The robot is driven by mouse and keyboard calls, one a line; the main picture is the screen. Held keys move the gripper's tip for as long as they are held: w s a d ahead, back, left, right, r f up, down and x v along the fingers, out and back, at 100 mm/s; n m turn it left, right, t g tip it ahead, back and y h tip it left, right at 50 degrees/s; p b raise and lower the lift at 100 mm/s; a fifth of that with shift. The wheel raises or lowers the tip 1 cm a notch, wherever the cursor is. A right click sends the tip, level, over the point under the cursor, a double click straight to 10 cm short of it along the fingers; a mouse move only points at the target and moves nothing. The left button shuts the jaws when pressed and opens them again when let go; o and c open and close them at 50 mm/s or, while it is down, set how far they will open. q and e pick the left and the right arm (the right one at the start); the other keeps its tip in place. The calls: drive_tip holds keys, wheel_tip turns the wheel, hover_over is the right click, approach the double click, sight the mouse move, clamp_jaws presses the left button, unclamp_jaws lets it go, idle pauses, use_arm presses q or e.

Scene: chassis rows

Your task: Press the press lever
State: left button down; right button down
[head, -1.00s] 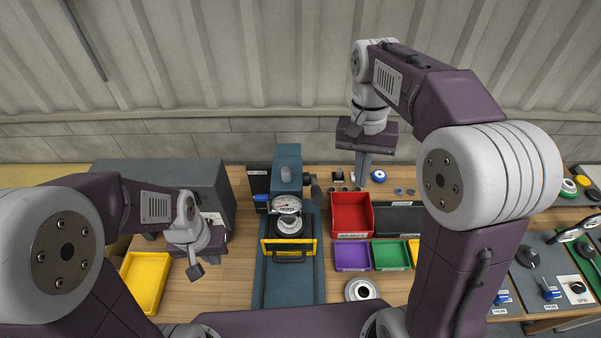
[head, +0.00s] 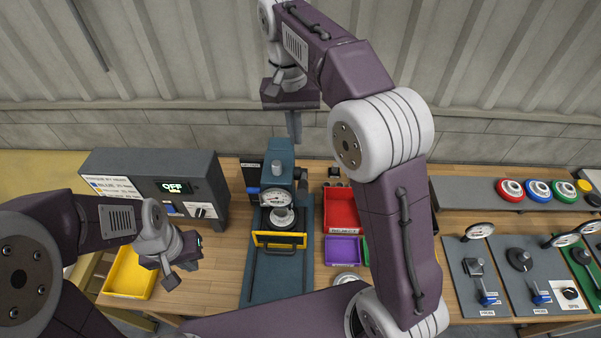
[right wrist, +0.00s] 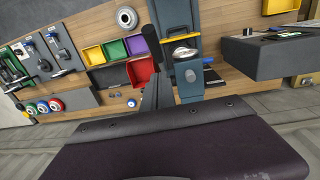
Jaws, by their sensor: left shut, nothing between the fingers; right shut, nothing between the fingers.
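The press (head: 281,155) is a dark teal column on a long base, with a round gauge and a yellow guard frame (head: 280,239) at its front. A dark part at the column's right side looks like the press lever (head: 302,184); its full shape is hard to make out. My right gripper (head: 294,126) is shut and empty, above and behind the column's top in the head view. In the right wrist view the right fingers (right wrist: 154,75) show beside the press column (right wrist: 188,80). My left gripper (head: 170,280) is shut and empty, left of the press.
A grey box reading OFF (head: 172,186) stands left of the press, with a yellow bin (head: 128,274) before it. Panels and colored buttons are further right.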

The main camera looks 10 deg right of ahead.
approach(301, 184)
wheel_tip(301, 184, down, 3)
drive_tip(key=w, duration=0.3)
drive_tip(key=shift+s+d+f+p, duration=0.15)
drive_tip(key=shift+s+f+p, duration=0.1)
drive_tip(key=shift+s+f, duration=0.3)
drive_tip(key=shift+s+d+f+p, duration=0.15)
drive_tip(key=shift+s+f+p, duration=0.1)
drive_tip(key=shift+s+f, duration=0.55)
drive_tip(key=shift+s, duration=0.2)
drive_tip(key=shift+w, duration=0.1)
drive_tip(key=shift+f, duration=0.1)
